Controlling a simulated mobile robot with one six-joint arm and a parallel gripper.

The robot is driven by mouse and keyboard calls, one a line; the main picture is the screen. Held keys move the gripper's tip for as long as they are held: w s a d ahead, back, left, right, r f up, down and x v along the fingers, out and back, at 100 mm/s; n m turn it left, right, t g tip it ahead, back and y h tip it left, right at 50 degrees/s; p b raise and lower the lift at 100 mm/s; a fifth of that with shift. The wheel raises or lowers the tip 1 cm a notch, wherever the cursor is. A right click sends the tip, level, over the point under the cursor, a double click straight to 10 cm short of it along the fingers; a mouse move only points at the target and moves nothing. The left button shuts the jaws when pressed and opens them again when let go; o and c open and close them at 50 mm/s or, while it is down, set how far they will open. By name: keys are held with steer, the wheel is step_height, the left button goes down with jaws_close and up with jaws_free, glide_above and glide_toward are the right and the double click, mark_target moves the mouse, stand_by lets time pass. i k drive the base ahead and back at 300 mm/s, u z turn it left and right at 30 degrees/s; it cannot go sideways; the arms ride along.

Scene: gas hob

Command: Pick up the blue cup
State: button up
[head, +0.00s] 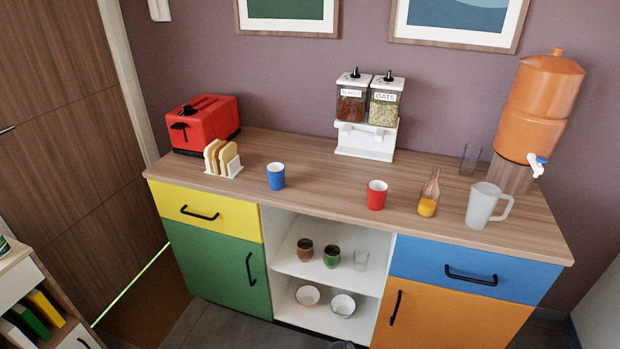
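The blue cup (276,177) stands upright on the wooden counter top (325,190), left of the middle and near the front edge. Its white inside shows at the top, and nothing touches it. A red cup (376,195) of similar shape stands upright to its right. My gripper is not in view.
A toast rack (222,159) and red toaster (206,124) stand left of the blue cup. A cereal dispenser (366,137) is behind. Open shelves (290,262) lie below.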

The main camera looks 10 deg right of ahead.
mark_target(275, 170)
steer(key=u, duration=0.15)
steer(key=i, duration=0.95)
steer(key=z, duration=0.35)
steer(key=k, duration=0.55)
steer(key=u, duration=1.4)
